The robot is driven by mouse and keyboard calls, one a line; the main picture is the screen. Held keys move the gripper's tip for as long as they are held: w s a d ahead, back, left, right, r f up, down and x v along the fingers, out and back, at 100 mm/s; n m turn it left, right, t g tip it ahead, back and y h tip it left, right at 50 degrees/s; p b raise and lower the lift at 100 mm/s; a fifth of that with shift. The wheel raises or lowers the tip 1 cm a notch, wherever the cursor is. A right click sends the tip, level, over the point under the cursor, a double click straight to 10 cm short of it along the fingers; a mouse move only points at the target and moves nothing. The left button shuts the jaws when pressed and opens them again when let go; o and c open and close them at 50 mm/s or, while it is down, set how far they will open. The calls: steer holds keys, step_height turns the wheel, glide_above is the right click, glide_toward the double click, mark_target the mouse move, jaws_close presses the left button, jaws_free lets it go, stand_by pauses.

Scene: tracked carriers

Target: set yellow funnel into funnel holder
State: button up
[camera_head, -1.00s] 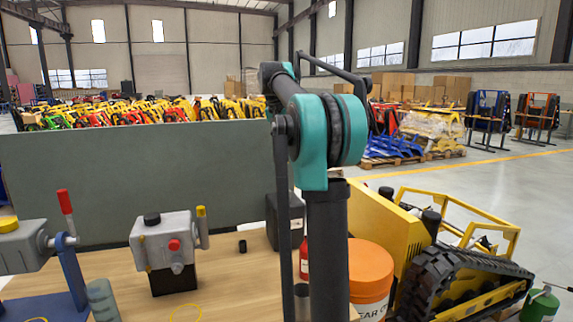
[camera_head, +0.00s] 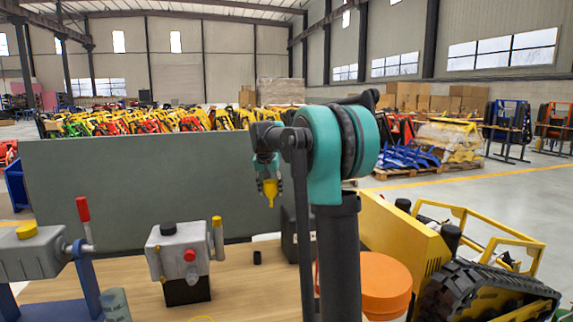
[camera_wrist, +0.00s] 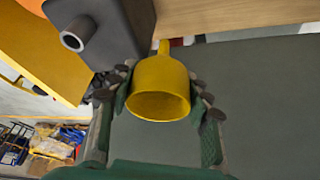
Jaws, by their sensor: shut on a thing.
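In the wrist view, the fingers of my gripper (camera_wrist: 157,98) press on both sides of the funnel (camera_wrist: 160,80). Its wide open mouth faces the camera and its spout points away. The funnel is held in the air, clear of the table. I cannot make out a funnel holder in either view; my arm hides part of the table.
A grey machine (camera_head: 187,251) with a red knob stands on the wooden table (camera_head: 240,291). A blue-framed lever press (camera_head: 90,282) is at left. A grey panel (camera_head: 130,185) rises behind. An orange-lidded tub (camera_head: 384,277) and a yellow tracked carrier (camera_head: 410,240) are at right.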

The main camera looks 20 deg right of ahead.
steer(key=s+a+f+n, duration=0.2)
steer(key=a+f, duration=0.4)
steer(key=f, duration=0.4)
steer(key=shift+s+a+f+y, duration=0.25)
steer(key=shift+s+f+y, duration=0.15)
steer(key=shift+s, duration=0.1)
steer(key=shift+t, duration=0.3)
steer(key=shift+f, duration=4.7)
steer(key=o, duration=1.2)
steer(key=v, duration=1.2)
